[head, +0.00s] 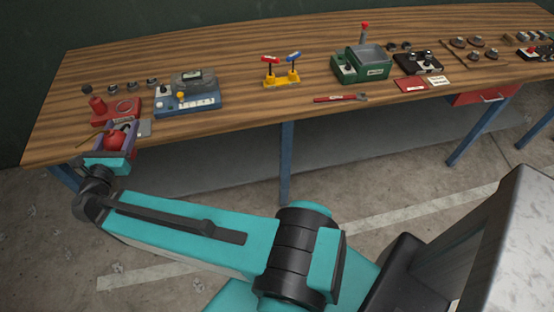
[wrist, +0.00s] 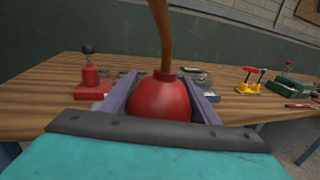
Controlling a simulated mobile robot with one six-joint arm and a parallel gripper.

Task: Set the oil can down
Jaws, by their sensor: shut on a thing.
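The oil can is a round red can with a thin brownish spout; it shows in the head view (head: 116,141) at the left end of the workbench and large in the wrist view (wrist: 160,98). My gripper (head: 122,134) has its two purple fingers shut on the oil can, one on each side, as the wrist view also shows (wrist: 162,92). The can's lower part is hidden by my gripper, so I cannot tell whether it touches the bench (head: 230,130).
Behind the can stands a red device with a knob (head: 122,108). A grey plate (head: 144,128) lies just right of the gripper. A blue-based device (head: 188,100) and a yellow stand (head: 281,80) are further right. Bare wood lies in front of these.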

